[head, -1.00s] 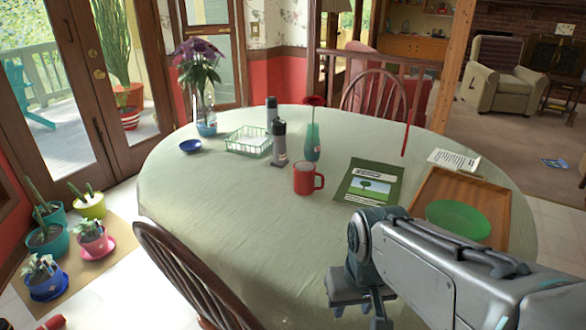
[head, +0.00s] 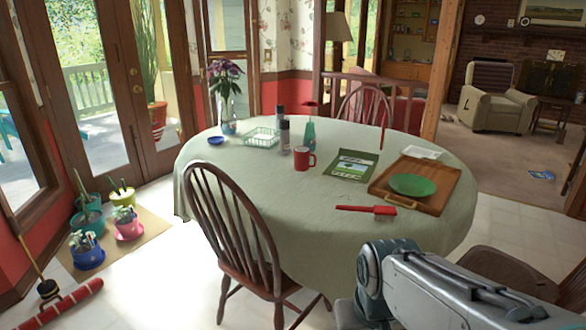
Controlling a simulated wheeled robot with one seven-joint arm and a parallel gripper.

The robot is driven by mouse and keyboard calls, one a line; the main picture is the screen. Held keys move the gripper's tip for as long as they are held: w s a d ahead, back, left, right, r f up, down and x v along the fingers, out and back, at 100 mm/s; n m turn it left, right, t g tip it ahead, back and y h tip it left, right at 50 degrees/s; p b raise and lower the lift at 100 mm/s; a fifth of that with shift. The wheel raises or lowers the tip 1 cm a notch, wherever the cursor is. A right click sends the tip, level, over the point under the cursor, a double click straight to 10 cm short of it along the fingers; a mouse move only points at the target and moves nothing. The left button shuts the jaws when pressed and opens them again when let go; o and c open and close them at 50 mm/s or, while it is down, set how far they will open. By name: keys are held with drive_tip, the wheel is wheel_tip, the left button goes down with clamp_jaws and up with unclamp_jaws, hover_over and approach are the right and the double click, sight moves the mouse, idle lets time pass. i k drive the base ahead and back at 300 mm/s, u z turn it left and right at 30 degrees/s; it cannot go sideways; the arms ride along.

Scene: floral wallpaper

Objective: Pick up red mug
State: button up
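The red mug (head: 303,161) stands upright on the table (head: 260,200), which has a pale green cloth. Its handle points right. It stands in front of two grey and black bottles (head: 285,137) and left of a green booklet (head: 352,165). My arm shows at the bottom right, nearer to me than the table and well apart from the mug. The gripper's fingers are below the picture's edge.
A wooden chair (head: 232,230) stands at the near side of the table, between me and the mug.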

sight(302, 154)
drive_tip(key=u, duration=0.3)
drive_tip(key=i, duration=1.35)
drive_tip(key=z, duration=0.1)
